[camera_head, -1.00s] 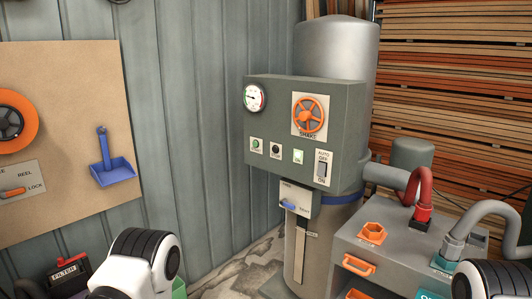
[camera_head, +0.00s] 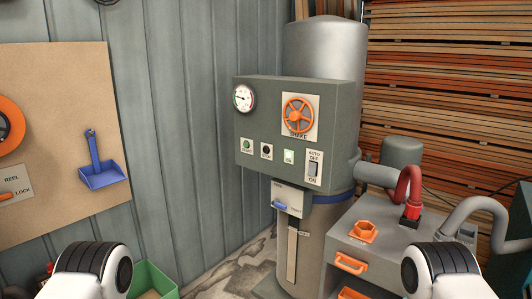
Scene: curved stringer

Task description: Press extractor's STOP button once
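The extractor is a tall grey cylinder (camera_head: 326,60) with a grey-green control box (camera_head: 262,105) on its front. The box's lower row holds a green button (camera_head: 247,145), a dark button (camera_head: 266,151) beside it, a lit green lamp (camera_head: 289,156) and an AUTO/OFF/ON switch (camera_head: 313,167). The dark button's label seems to read STOP, but is very small. Both my arms show only as white-and-black links at the bottom edge, left and right, well below and apart from the box. Neither gripper's fingers are in view.
A gauge (camera_head: 243,98) and an orange SHAKE wheel (camera_head: 298,115) are on the box. A grey cabinet (camera_head: 385,245) with a red hose (camera_head: 409,187) stands at the lower right. A green bin (camera_head: 152,278) is at the bottom left. A board with a blue dustpan (camera_head: 103,174) hangs left.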

